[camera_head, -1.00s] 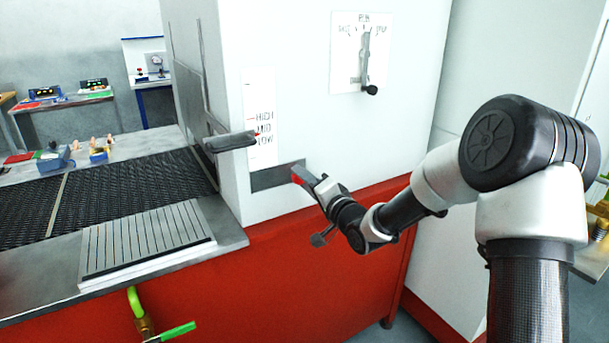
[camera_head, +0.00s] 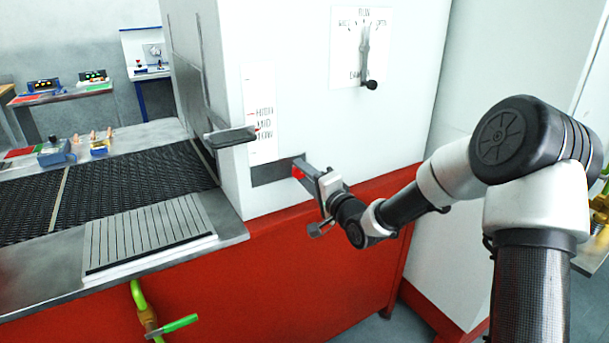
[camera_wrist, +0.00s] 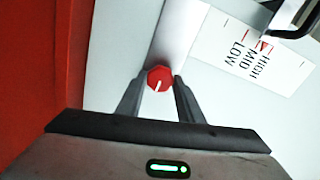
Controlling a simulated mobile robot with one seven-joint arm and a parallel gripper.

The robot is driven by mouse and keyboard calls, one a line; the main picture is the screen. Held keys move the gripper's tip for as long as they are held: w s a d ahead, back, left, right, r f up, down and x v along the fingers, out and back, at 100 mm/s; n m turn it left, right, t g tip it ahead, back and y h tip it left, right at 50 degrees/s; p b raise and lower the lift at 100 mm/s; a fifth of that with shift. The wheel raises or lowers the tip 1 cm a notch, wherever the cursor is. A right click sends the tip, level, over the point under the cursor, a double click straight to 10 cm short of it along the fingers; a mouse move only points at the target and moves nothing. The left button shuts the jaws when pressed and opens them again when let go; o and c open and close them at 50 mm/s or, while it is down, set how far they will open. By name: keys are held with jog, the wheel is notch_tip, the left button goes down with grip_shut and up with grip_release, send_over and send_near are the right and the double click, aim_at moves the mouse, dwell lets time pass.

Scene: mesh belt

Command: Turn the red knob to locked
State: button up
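The red knob (camera_wrist: 159,78) sits on a grey panel, between the two fingertips of my gripper (camera_wrist: 159,84) in the wrist view. It has a white pointer line slanting toward the bottom of that view. The fingers flank the knob closely, one on each side; I cannot tell whether both press on it. In the head view a bit of the red knob (camera_head: 297,173) shows at the grey strip on the machine's white front, mostly hidden by my gripper (camera_head: 305,171). Any lettering for the locked position is not readable around the knob.
A black lever handle (camera_head: 231,137) sticks out left of a HIGH/MID/LOW scale (camera_head: 262,115). A dial plate with a lever (camera_head: 362,50) is higher right. The mesh belt (camera_head: 120,187) and a slatted plate (camera_head: 150,235) lie left. A green-handled valve (camera_head: 175,325) is below.

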jog(key=o, duration=0.4)
jog(key=shift+o, duration=0.2)
jog(key=p+v, duration=0.1)
jog(key=v, duration=1.6)
jog(key=shift+s+d, duration=0.2)
